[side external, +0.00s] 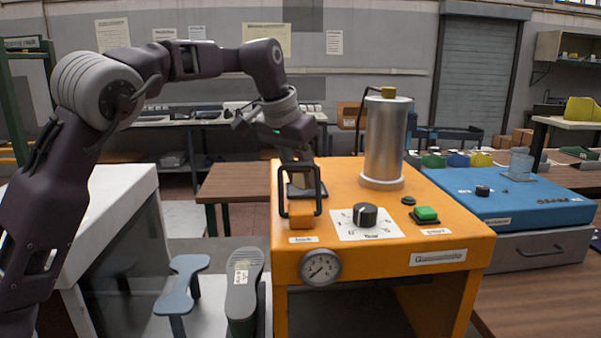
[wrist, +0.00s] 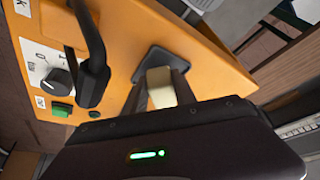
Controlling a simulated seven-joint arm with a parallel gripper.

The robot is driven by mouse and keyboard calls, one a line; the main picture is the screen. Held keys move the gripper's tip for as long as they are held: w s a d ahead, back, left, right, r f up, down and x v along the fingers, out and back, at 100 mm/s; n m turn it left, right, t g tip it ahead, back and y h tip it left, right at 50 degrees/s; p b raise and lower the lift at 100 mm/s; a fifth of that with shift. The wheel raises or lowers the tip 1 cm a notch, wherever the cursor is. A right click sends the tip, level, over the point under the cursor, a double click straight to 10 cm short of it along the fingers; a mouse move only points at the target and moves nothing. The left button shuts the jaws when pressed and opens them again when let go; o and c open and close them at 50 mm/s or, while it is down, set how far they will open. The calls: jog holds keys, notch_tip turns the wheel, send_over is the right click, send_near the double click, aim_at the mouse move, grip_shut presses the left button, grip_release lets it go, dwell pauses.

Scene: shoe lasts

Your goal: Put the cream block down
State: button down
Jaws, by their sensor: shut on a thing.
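The cream block (wrist: 161,92) shows in the wrist view between the two fingers of my gripper (wrist: 160,82), which is shut on it. Just beyond the block is a dark square pad (wrist: 158,60) on the orange machine top. In the side external view my gripper (side external: 299,178) points down over the pad, behind a black upright handle. The block is mostly hidden there by the fingers and handle. I cannot tell whether the block touches the pad.
The orange machine (side external: 465,232) carries the black handle (side external: 283,192), a metal cylinder (side external: 385,140), a black knob (side external: 365,215) and a green button (side external: 426,213). The handle stands close to my gripper. A blue panel (side external: 520,205) is at right; a shoe last (side external: 243,285) is at front left.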

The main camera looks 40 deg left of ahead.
jog(key=shift+f, duration=0.25)
jog(key=shift+f, duration=0.25)
jog(key=c, duration=1)
grip_release()
jog(key=shift+d+r, duration=0.1)
jog(key=shift+r, duration=0.1)
jog(key=v, duration=1.2)
jog(key=s+a+r+n+h, duration=0.1)
jog(key=s+a+r, duration=0.1)
jog(key=s, duration=0.4)
jog(key=shift+m+t+y, duration=0.5)
jog(key=s+d+f, duration=0.1)
jog(key=s+f, duration=0.5)
jog(key=s, duration=0.2)
jog(key=s+d+f, duration=0.1)
jog(key=s+f, duration=0.5)
jog(key=s, duration=0.3)
jog(key=s+d+f, duration=0.1)
jog(key=s+f, duration=0.5)
jog(key=s, duration=0.3)
jog(key=shift+d+f, duration=0.25)
jog(key=shift+d, duration=0.05)
